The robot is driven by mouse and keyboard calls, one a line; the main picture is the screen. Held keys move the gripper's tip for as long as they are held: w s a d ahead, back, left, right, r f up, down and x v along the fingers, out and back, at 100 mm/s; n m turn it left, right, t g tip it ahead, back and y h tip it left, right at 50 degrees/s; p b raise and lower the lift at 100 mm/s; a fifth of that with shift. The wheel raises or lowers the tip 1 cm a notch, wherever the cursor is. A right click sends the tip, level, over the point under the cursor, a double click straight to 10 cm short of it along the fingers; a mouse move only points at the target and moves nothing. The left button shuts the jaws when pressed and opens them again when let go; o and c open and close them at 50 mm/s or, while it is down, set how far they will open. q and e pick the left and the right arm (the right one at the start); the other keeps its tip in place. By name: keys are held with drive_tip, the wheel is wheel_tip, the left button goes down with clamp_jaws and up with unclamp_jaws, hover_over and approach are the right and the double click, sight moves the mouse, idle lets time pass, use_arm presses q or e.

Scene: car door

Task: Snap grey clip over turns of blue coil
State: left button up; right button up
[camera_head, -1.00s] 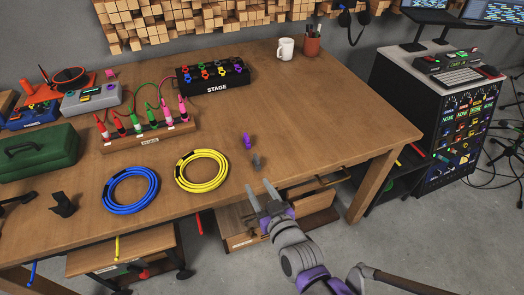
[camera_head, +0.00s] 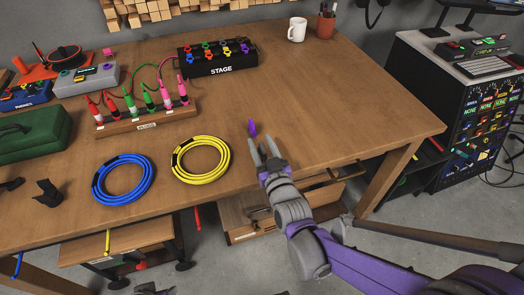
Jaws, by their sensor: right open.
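The blue coil (camera_head: 96,187) lies flat on the table at left, its turns in a ring with dark bands. My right gripper (camera_head: 264,150) is open over the table, right of the yellow coil, fingers pointing away from me. The grey clip is not clearly seen; its spot is at the fingertips, which hide it or blend with it. I cannot tell whether it is between them. A purple clip (camera_head: 252,128) stands just beyond the fingertips. A small grey and purple part at the bottom edge may be my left gripper (camera_head: 150,289); its jaws are unclear.
The yellow coil (camera_head: 224,160) lies between the blue coil and my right gripper. A wooden rack of plugs (camera_head: 150,124) and the black STAGE box (camera_head: 218,60) stand behind. A black holder (camera_head: 47,193) is left of the blue coil. The table's right side is clear.

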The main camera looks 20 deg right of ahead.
drive_tip(key=w, duration=0.2)
drive_tip(key=shift+w+f, duration=0.1)
drive_tip(key=shift+w, duration=0.25)
clamp_jaws()
